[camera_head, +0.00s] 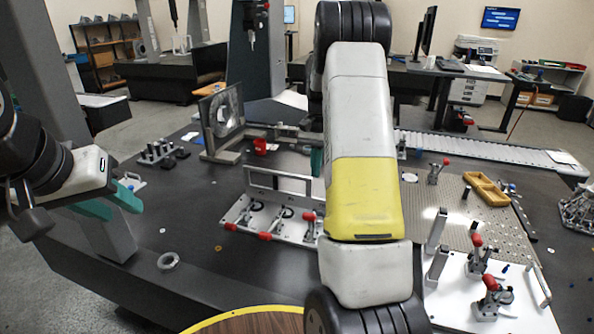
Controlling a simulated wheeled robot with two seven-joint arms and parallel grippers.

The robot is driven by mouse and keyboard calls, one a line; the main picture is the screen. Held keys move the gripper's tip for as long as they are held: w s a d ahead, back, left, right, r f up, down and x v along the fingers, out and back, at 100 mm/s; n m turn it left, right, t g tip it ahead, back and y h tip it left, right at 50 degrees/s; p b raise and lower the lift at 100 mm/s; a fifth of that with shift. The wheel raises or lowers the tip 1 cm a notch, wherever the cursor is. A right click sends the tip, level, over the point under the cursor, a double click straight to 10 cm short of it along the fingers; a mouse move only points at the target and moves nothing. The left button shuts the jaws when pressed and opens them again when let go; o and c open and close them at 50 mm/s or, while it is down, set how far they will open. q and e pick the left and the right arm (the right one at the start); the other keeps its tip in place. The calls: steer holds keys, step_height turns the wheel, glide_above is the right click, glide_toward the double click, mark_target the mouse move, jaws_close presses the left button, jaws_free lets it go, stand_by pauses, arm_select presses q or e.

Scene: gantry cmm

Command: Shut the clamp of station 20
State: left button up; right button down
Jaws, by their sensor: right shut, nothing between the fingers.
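Several toggle clamps with red handles are in view, and I cannot read a number marking station 20. A white fixture plate (292,226) left of my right arm carries clamps with red grips, such as one low handle (265,236). A white plate (452,290) at the right carries two clamps with raised red tips, a rear one (478,258) and a front one (490,296). My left gripper (124,211) is open and empty at the left, away from the clamps. My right gripper (317,161) is shut and mostly hidden behind my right forearm, beyond the middle plate.
A framed disc (222,118), a red cup (260,146) and dark cylinders (157,152) stand at the back left.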

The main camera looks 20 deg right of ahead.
mark_target(310, 221)
steer(key=s+f, duration=0.1)
steer(key=f, duration=0.2)
steer(key=s+a+f, duration=0.1)
steer(key=f, duration=0.2)
steer(key=s+a+f, duration=0.1)
steer(key=f, duration=0.3)
steer(key=shift+a, duration=0.1)
steer(key=shift+f, duration=0.15)
steer(key=shift+a, duration=0.1)
